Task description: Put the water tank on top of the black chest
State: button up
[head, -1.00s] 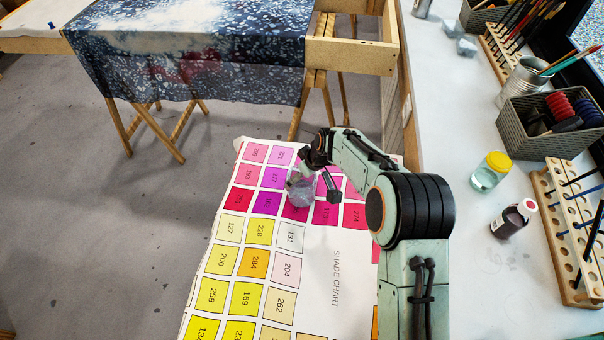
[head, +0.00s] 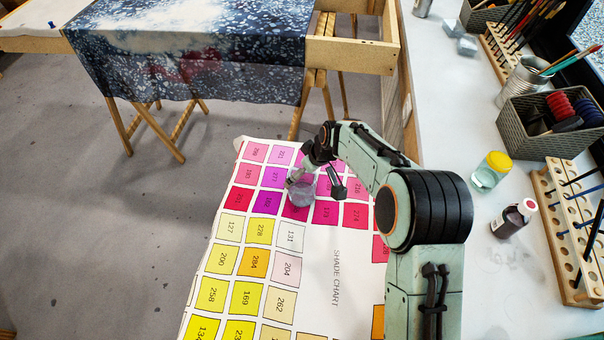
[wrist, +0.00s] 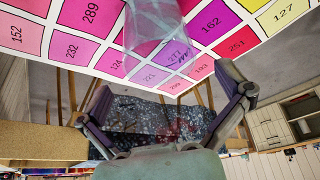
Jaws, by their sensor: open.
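A clear, see-through container (head: 302,193), which looks like the water tank, stands on the shade chart near its far edge. It also shows at the top of the wrist view (wrist: 155,30), beyond my fingertips. My gripper (head: 315,181) is just above and beside it in the head view, tilted down, with one finger overlapping the container. In the wrist view my gripper (wrist: 163,105) has its fingers spread wide with nothing between them. I cannot tell whether a finger touches the container. No black chest shows in either view.
The shade chart (head: 318,255) covers the surface under the gripper. The right worktop (head: 455,110) holds a yellow-lidded jar (head: 490,171), a dark bottle (head: 513,218), a grey basket (head: 550,125) and a wooden rack (head: 570,240). A cloth-draped frame (head: 200,50) stands behind.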

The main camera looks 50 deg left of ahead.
jog(key=v, duration=0.9)
jog(key=shift+r, duration=0.3)
jog(key=shift+d, duration=0.15)
jog(key=w+d+r+m+t+h, duration=0.1)
jog(key=d+r+m, duration=0.2)
jog(key=d, duration=0.6)
jog(key=w+d+r+m+h, duration=0.1)
jog(key=d+r+m, duration=0.15)
jog(key=d, duration=0.65)
jog(key=d+r+m+t+h, duration=0.1)
jog(key=d+r+m, duration=0.2)
jog(key=d, duration=0.5)
jog(key=s+d+f+m+g, duration=0.1)
jog(key=s+d+m, duration=0.8)
jog(key=s+d, duration=0.5)
jog(key=shift+d+f+g+h, duration=0.3)
jog(key=shift+d+f+h, duration=0.1)
jog(key=shift+d, duration=0.55)
